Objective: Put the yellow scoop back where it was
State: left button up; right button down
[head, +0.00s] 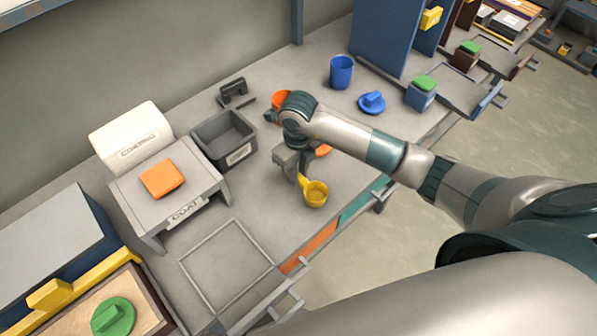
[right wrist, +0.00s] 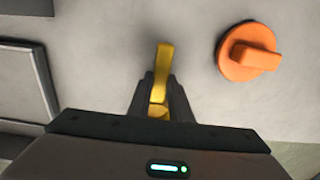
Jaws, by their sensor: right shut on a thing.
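The yellow scoop (head: 315,194) is in my right gripper (head: 298,173), which is shut on its handle. In the head view the scoop's round cup faces up over the grey bench, near its front edge. I cannot tell whether it touches the bench. In the right wrist view the yellow handle (right wrist: 161,75) shows between the fingers (right wrist: 161,98), and the cup is hidden. My left gripper is not in view.
An orange knobbed lid (right wrist: 248,53) lies right of the gripper in the wrist view. A grey bin (head: 225,138), blue cup (head: 341,72) and blue lid (head: 372,102) stand on the bench. A COAT stand (head: 200,185) is at left.

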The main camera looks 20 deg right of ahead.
jog(key=c, duration=1.6)
grip_release()
jog(key=shift+r, duration=0.1)
jog(key=shift+r, duration=0.1)
jog(key=shift+r, duration=0.3)
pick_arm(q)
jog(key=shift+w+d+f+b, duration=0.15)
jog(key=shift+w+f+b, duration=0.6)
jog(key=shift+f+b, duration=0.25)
pick_arm(e)
jog(key=shift+r, duration=5.65)
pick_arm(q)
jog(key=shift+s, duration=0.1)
